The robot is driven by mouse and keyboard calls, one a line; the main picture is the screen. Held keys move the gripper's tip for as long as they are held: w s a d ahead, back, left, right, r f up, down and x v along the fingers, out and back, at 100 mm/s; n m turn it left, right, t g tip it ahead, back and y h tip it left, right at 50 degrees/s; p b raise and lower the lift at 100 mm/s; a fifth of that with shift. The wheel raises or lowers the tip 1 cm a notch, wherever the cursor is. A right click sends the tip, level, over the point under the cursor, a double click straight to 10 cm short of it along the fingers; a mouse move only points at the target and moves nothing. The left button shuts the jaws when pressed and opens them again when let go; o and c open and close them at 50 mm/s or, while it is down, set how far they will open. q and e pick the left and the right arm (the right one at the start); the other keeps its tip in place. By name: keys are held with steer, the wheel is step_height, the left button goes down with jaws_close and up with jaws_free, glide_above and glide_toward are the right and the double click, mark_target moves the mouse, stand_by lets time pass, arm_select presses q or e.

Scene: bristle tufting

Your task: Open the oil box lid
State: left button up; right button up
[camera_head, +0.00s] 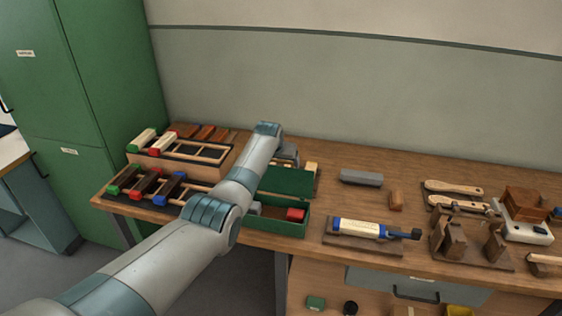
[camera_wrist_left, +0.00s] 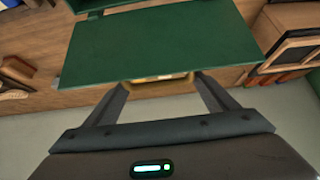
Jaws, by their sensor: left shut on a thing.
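The green oil box (camera_head: 272,226) stands near the front edge of the bench, left of centre. My left gripper (camera_head: 287,155) is at the lid's far upper edge, partly hidden by my own arm and the lid. In the left wrist view the lid (camera_wrist_left: 160,45) fills the upper middle, and my left gripper (camera_wrist_left: 160,80) has its fingers at the lid's edge, around a tan piece there. My right gripper is not in view.
Wooden racks with coloured-ended blocks (camera_head: 172,188) stand left of the box. A blue-and-white tube on a board (camera_head: 357,229), a grey block (camera_head: 361,178) and wooden brushes (camera_head: 454,187) lie to the right. A green cabinet (camera_head: 110,80) stands at left. Bare bench shows behind the grey block.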

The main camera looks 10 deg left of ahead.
arm_select(q)
steer(key=shift+w+a+f, duration=0.1)
steer(key=shift+w+f, duration=0.2)
steer(key=shift+f, duration=0.25)
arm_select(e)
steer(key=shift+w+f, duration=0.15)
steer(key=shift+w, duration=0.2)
arm_select(q)
steer(key=o, duration=1.2)
steer(key=shift+w+f, duration=0.1)
steer(key=shift+w, duration=0.05)
